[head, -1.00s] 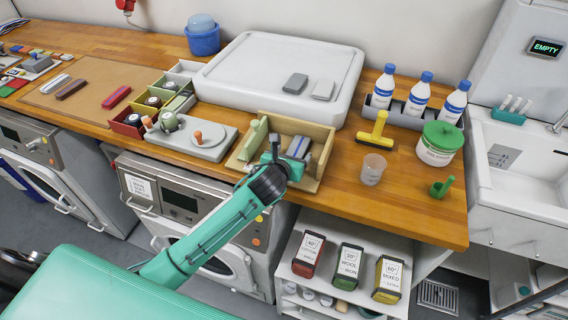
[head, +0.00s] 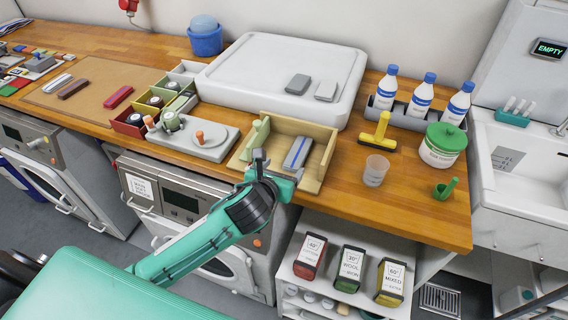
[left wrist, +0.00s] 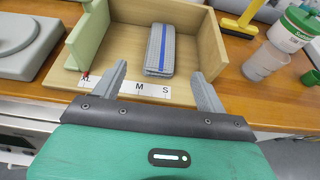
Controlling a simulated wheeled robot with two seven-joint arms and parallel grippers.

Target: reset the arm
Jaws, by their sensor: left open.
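My left gripper (head: 270,166) is raised in front of the open wooden tray box and a little nearer to me than its front edge. In the left wrist view its two fingers (left wrist: 160,88) are spread apart with nothing between them. A grey folded item with a blue stripe (head: 297,153) lies in the wooden box (head: 327,150), beyond the fingers; it also shows in the left wrist view (left wrist: 160,50). My right gripper is not in view.
A yellow squeegee-like tool (head: 377,135), a clear cup (head: 375,170), a green-lidded tub (head: 442,146) and bottles (head: 421,95) stand to the right. A large white tray (head: 285,75) is behind.

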